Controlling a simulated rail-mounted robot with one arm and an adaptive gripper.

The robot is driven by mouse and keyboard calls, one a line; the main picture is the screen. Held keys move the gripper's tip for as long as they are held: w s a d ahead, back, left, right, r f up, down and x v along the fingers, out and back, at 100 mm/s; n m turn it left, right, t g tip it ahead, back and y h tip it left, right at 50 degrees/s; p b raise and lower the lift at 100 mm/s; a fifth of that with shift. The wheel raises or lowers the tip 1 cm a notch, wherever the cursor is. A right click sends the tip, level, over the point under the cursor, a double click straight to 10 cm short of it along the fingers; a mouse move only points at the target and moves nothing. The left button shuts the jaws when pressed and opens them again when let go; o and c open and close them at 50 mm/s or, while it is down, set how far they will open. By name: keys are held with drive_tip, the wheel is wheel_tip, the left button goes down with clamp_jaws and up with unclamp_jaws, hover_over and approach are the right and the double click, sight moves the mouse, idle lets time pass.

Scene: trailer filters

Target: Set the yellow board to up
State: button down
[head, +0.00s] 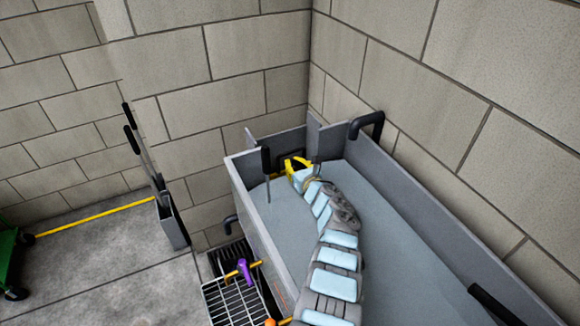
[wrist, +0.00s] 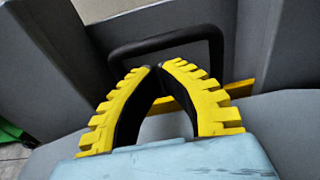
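A yellow strip (wrist: 240,88), which looks like the top edge of the yellow board, shows behind my fingers in the wrist view. A black arched handle (wrist: 170,36) rises behind my fingertips, its right leg coming down by the yellow strip. My gripper (wrist: 156,68) has yellow toothed fingers whose tips meet or nearly meet in front of the handle's opening. Nothing is clearly held between them. In the head view my gripper (head: 294,164) is at the far end of the grey tank (head: 262,238). My arm and fingers hide most of the board.
A black-handled rod (head: 266,162) stands near the tank's left wall. A black pipe (head: 369,122) bends over the back right wall. A metal grate (head: 225,303) with a purple object (head: 245,269) lies left of the tank. Water surface right of my arm is clear.

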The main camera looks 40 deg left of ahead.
drive_tip(key=shift+b+x, duration=0.95)
drive_tip(key=shift+b, duration=0.25)
